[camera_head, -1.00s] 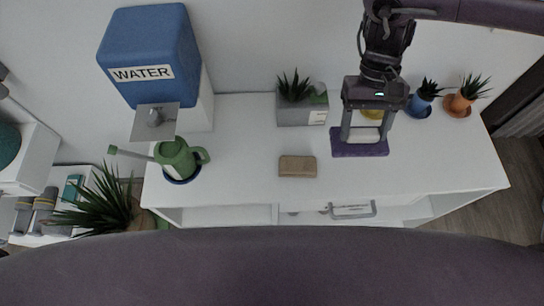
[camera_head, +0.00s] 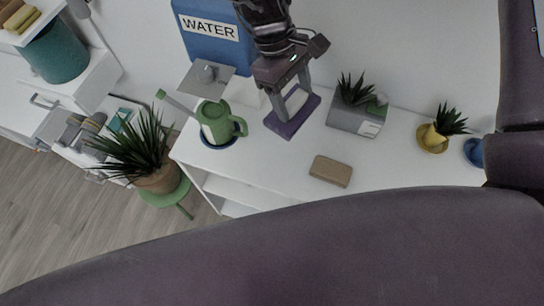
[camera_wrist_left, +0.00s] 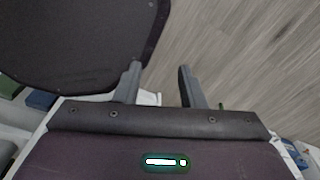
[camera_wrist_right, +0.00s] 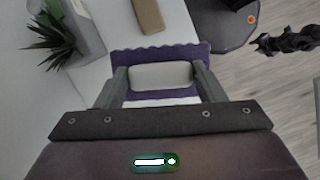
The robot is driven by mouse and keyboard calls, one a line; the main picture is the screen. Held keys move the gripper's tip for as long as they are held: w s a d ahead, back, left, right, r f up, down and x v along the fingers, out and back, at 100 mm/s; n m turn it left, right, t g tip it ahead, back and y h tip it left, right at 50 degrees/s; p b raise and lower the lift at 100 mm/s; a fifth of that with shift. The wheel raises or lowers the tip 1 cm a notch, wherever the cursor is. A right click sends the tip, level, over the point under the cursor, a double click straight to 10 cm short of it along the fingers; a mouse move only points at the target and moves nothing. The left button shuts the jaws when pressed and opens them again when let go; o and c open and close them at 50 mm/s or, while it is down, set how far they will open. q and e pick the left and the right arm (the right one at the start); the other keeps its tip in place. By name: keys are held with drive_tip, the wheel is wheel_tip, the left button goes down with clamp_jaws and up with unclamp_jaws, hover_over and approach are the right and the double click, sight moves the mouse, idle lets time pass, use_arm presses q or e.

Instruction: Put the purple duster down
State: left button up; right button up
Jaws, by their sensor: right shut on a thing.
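The purple duster (camera_head: 292,117) has a flat purple pad with a wavy edge and a pale handle. It is between the green watering can and the grey planter, over the white desk. In the right wrist view the duster (camera_wrist_right: 188,51) sits across the fingers. My right gripper (camera_head: 290,98) is shut on its handle from above. I cannot tell whether the pad touches the desk top. My left gripper (camera_wrist_left: 157,67) shows only in the left wrist view; its fingers are apart with nothing between them.
The green watering can (camera_head: 214,124) stands at the desk's left end, below the blue water tank (camera_head: 213,45). The grey planter (camera_head: 353,119) and a tan block (camera_head: 330,171) are to the right. A yellow pot (camera_head: 432,139) stands farther right. Desk top around the block is bare.

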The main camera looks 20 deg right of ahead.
drive_tip(key=shift+w+a+f+n+t+h, duration=0.1)
drive_tip(key=shift+a+n+t+h, duration=0.1)
drive_tip(key=shift+a+n, duration=0.35)
drive_tip(key=shift+w+a+f+n+t+h, duration=0.1)
drive_tip(key=shift+a+n+h, duration=0.1)
drive_tip(key=shift+a+n, duration=0.3)
drive_tip(key=shift+a+r+n+b, duration=0.1)
drive_tip(key=shift+a+n+b, duration=0.25)
drive_tip(key=shift+a+n, duration=0.1)
drive_tip(key=f, duration=0.3)
drive_tip(key=shift+s+d+f+n, duration=0.15)
drive_tip(key=shift+s+f+n, duration=0.05)
drive_tip(key=shift+f+n, duration=0.2)
use_arm(q)
drive_tip(key=shift+w+a+f, duration=0.2)
drive_tip(key=shift+w+f, duration=0.3)
drive_tip(key=shift+f, duration=0.15)
use_arm(e)
drive_tip(key=shift+w+f, duration=0.2)
drive_tip(key=shift+f, duration=7.85)
use_arm(q)
drive_tip(key=shift+w+d, duration=0.1)
use_arm(e)
drive_tip(key=o, duration=0.9)
drive_tip(key=shift+f, duration=0.1)
